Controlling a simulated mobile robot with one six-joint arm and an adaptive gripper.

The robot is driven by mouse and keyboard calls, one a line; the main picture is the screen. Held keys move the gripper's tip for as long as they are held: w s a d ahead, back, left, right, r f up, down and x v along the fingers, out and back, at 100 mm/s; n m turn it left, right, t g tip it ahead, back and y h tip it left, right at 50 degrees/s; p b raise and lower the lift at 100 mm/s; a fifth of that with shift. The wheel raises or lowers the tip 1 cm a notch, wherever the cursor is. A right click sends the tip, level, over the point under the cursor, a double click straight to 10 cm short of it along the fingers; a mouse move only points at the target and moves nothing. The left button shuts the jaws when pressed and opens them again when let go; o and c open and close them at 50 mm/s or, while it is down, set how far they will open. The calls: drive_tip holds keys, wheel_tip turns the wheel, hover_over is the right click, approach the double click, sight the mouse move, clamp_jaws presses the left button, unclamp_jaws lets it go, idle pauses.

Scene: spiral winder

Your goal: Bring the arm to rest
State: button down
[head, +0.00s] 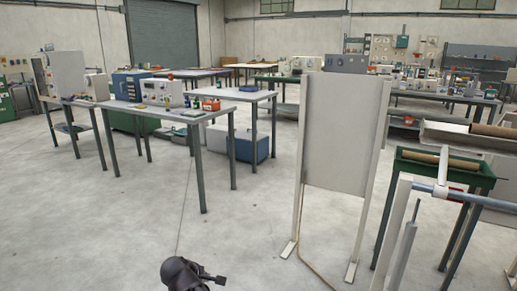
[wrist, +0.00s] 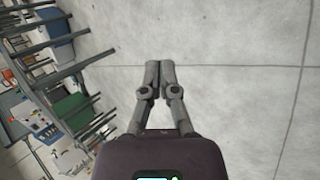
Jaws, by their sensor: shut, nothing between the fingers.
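My gripper (wrist: 160,66) is in the middle of the wrist view, with its two fingertips together and nothing between them. Bare concrete floor (wrist: 230,35) shows behind the fingers. In the head view a dark part of my arm (head: 190,274) shows low at the bottom edge, left of centre, over open floor. Nothing touches it there. The rest of the arm is out of the frame.
A grey panel on a stand (head: 342,130) rises right of centre, its feet on the floor. A spiral winder frame with a blue-grey bar (head: 450,192) is at the right edge. Workbenches with instruments (head: 190,114) stand at left. The floor at front left is clear.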

drive_tip(key=s+d+f+m+g+y, duration=0.1)
drive_tip(key=s+d+m+g, duration=0.3)
drive_tip(key=d, duration=0.7)
drive_tip(key=s+d+f+m+g+y, duration=0.1)
drive_tip(key=d+f+m, duration=0.1)
drive_tip(key=d+m, duration=0.75)
drive_tip(key=s+d+f+m+g+y, duration=0.1)
drive_tip(key=s+d+m+g, duration=0.15)
drive_tip(key=d, duration=1.15)
wheel_tip(320, 180, up, 27)
drive_tip(key=p, duration=2.7)
drive_tip(key=shift+s+a+r, duration=0.15)
drive_tip(key=shift+s+a, duration=0.05)
drive_tip(key=shift+a, duration=0.1)
drive_tip(key=shift+c, duration=2.1)
unclamp_jaws()
